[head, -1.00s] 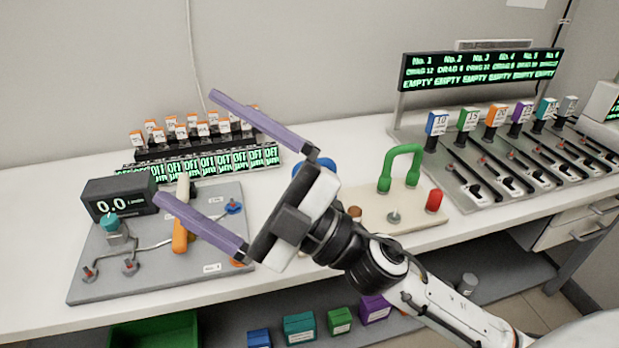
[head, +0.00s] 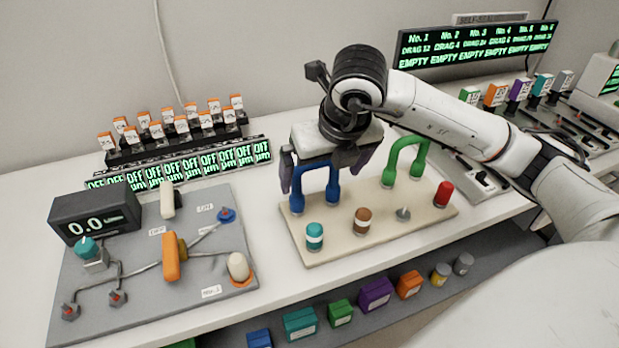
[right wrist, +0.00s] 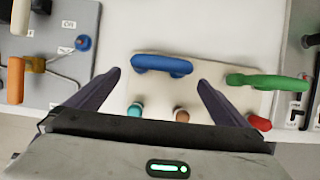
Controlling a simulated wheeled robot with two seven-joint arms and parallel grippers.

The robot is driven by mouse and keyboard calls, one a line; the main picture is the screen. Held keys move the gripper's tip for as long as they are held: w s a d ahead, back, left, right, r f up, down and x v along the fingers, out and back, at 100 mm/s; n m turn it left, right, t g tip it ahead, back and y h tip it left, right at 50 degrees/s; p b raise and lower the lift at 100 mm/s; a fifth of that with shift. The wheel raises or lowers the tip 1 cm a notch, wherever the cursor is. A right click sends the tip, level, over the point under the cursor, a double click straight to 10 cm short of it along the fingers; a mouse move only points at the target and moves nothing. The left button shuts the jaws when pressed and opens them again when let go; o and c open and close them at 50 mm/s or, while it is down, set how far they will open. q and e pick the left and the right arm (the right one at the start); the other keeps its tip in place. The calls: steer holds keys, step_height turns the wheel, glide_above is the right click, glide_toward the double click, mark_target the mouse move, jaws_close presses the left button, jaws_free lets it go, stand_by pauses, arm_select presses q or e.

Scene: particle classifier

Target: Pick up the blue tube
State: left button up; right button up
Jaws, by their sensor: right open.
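The blue tube (head: 315,184) is an upside-down U standing on the left part of a beige board (head: 345,232). It also shows in the right wrist view (right wrist: 161,65), lying crosswise between and ahead of the fingertips. My right gripper (head: 325,180) points down above the tube, with one purple finger to its left and one to its right. It is open, and its fingers (right wrist: 158,82) do not appear to touch the tube. Part of the tube's top is close under the gripper body. My left gripper is not in view.
A green tube (head: 404,160) stands to the right on the same board. Teal (head: 314,236), brown (head: 362,220) and red (head: 444,193) pieces and a grey peg stand on the board. A grey panel (head: 190,275) with a display and orange handle lies left.

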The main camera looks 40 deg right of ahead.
steer(key=shift+p+x, duration=0.4)
steer(key=shift+x, duration=3.75)
steer(key=shift+r, duration=0.15)
steer(key=c, duration=1)
